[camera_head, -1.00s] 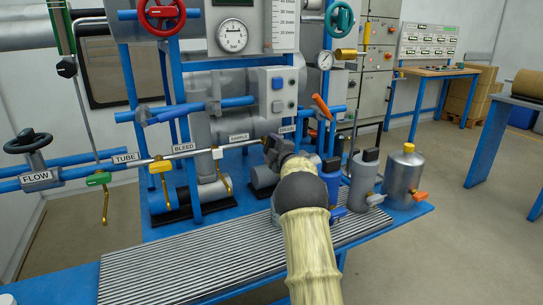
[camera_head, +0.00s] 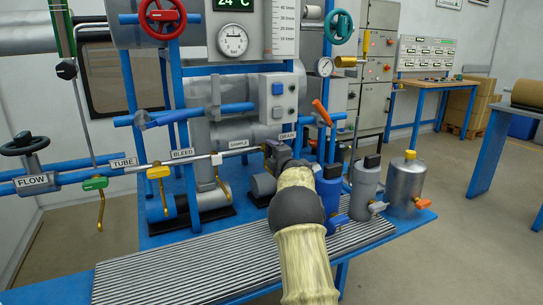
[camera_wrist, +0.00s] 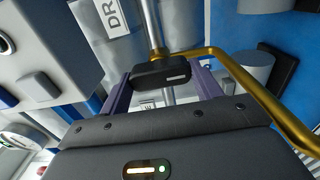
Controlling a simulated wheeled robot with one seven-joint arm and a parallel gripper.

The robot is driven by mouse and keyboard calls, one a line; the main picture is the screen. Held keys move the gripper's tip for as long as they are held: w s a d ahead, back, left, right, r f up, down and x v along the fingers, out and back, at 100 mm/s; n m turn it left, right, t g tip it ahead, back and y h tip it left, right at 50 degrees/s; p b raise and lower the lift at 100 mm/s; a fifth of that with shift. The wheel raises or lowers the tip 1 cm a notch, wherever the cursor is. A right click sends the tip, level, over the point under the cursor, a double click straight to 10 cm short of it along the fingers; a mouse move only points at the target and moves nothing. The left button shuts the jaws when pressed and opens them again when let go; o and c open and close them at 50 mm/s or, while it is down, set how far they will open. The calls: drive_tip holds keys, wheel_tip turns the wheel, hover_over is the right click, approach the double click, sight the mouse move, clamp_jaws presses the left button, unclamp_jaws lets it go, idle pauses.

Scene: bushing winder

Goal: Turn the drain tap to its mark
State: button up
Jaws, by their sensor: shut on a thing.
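The drain tap sits under the DRAIN label (camera_head: 287,136) at the right end of the thin steel pipe. My gripper (camera_head: 272,150) is at this tap and hides most of it in the head view. In the wrist view the tap's black handle (camera_wrist: 162,72) lies between the purple fingers of my gripper (camera_wrist: 165,80), which is shut on it. A small pale line shows on the handle's near face. The brass spout (camera_wrist: 235,72) bends away to the right of the handle. I cannot make out the mark for the tap's position.
The yellow bleed tap (camera_head: 158,172) and green tube tap (camera_head: 95,184) hang from the same pipe on the left. Blue and grey cylinders (camera_head: 367,185) stand close on the right of my arm. A ribbed grey mat (camera_head: 170,268) lies below, bare in front.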

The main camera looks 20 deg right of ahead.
drive_tip(key=o, duration=1)
drive_tip(key=shift+s, duration=0.1)
drive_tip(key=s, duration=1.7)
drive_tip(key=shift+s+d+f, duration=0.1)
drive_tip(key=shift+d, duration=0.15)
